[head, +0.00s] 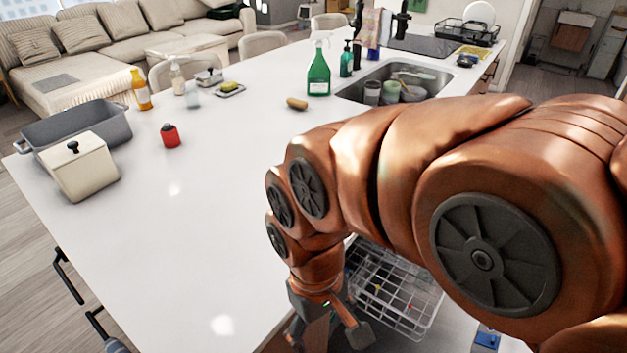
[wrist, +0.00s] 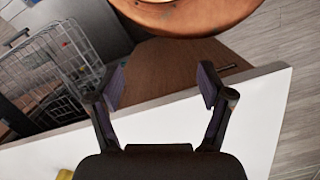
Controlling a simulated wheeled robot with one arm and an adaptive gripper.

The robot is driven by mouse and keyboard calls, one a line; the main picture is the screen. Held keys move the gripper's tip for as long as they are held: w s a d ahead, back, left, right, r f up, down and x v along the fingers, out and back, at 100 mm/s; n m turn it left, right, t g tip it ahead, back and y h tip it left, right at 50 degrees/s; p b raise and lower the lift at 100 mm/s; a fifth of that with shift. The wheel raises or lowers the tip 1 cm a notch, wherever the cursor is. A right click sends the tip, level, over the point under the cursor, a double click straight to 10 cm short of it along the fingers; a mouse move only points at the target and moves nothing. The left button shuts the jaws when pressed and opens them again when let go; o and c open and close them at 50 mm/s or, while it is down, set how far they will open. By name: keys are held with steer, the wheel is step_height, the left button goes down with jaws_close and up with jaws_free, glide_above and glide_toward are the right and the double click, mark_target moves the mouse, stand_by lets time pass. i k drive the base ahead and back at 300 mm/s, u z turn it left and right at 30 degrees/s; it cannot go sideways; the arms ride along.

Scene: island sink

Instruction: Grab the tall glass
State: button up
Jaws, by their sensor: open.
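A clear, pale glass (head: 192,95) stands upright on the far left part of the white island counter, beside a pump bottle (head: 177,75); it is small in the head view, and I cannot tell for sure that it is the tall glass. My gripper (head: 328,328) points down at the near edge of the counter, far from that glass. In the wrist view my gripper (wrist: 162,88) has its fingers spread with nothing between them. No glass shows in the wrist view.
A wire dishwasher rack (head: 400,290) is pulled out beside my gripper. A green spray bottle (head: 319,70), brown item (head: 297,103), red timer-like item (head: 169,135), cream canister (head: 80,168) and grey bin (head: 100,118) stand on the counter (head: 200,250). Its middle is clear.

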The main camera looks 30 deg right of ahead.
mark_target(422, 283)
steer(key=z, duration=1)
steer(key=k, duration=0.65)
